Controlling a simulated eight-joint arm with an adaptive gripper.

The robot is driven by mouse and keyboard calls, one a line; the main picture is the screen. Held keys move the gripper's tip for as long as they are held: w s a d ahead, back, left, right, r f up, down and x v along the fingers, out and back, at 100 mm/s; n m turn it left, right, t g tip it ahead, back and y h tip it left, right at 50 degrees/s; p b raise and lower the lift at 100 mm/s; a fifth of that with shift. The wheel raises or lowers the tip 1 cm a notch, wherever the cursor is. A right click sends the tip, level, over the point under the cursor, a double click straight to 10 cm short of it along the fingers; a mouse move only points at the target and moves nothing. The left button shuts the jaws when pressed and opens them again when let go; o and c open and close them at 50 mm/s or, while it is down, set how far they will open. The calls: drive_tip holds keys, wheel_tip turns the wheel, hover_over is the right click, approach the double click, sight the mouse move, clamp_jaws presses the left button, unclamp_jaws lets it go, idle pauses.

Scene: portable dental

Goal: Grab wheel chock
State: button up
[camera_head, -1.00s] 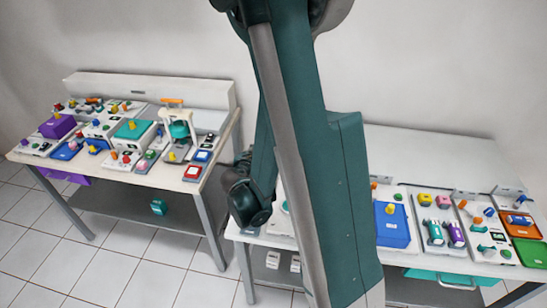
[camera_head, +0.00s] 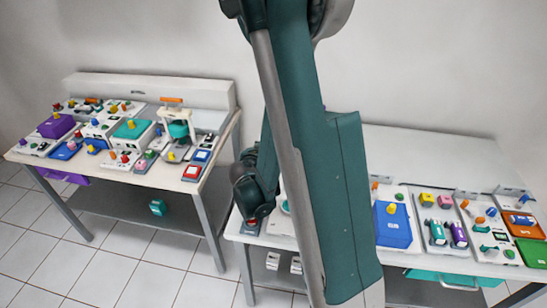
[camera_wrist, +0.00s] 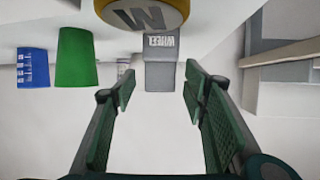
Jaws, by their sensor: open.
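In the wrist view a grey block marked WHEEL (camera_wrist: 160,68), its lettering inverted, sits at the upper middle; it appears to be the wheel chock. My gripper (camera_wrist: 159,84) is open and empty, with its two green fingers spread on either side of the line to the block. The block lies beyond the fingertips, and no contact shows. In the head view my arm blocks part of the right table, and I cannot make out the fingers or the block there.
In the wrist view a yellow round part (camera_wrist: 143,12) is at the top, close to the grey block. A green block (camera_wrist: 76,58) and a blue piece (camera_wrist: 33,68) are at the left. In the head view the right table holds a blue box (camera_head: 393,226) and several small parts.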

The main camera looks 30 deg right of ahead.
idle(0.3)
drive_tip(key=c, duration=1.1)
drive_tip(key=shift+r, duration=0.1)
drive_tip(key=shift+r+p, duration=1.45)
drive_tip(key=shift+r, duration=3.5)
